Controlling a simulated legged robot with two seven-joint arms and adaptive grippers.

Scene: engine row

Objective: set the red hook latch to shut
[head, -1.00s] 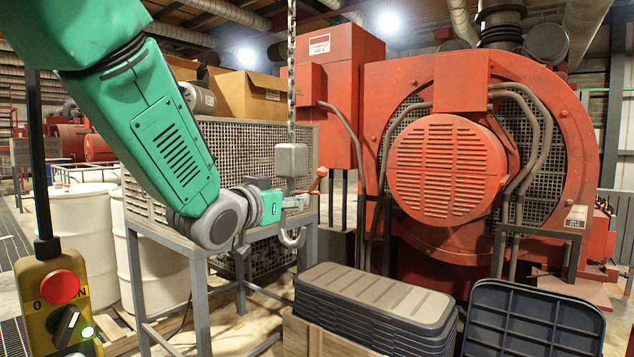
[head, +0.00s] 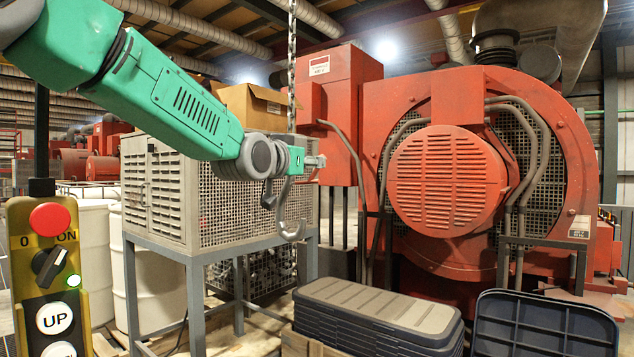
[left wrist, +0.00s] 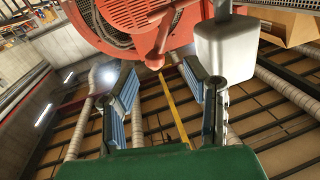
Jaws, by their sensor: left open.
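The grey hook (head: 292,232) hangs from a chain (head: 292,60) in the head view. My left gripper (head: 316,161) is in front of the grey block above the hook and hides it there. That block (left wrist: 226,48) shows at the upper right in the left wrist view. The red latch (left wrist: 156,52) points down, with its tip just beyond the gap between my left gripper's (left wrist: 165,95) fingers. The fingers with blue pads are open and empty. A sliver of red shows beside the gripper in the head view. I cannot tell whether the latch is shut. My right gripper is out of view.
A yellow control pendant (head: 45,270) stands at the left. A grey mesh cabinet (head: 165,195) is behind my left arm. A large red machine (head: 450,180) fills the right. Stacked dark lids (head: 375,315) and a dark tray (head: 545,325) are below.

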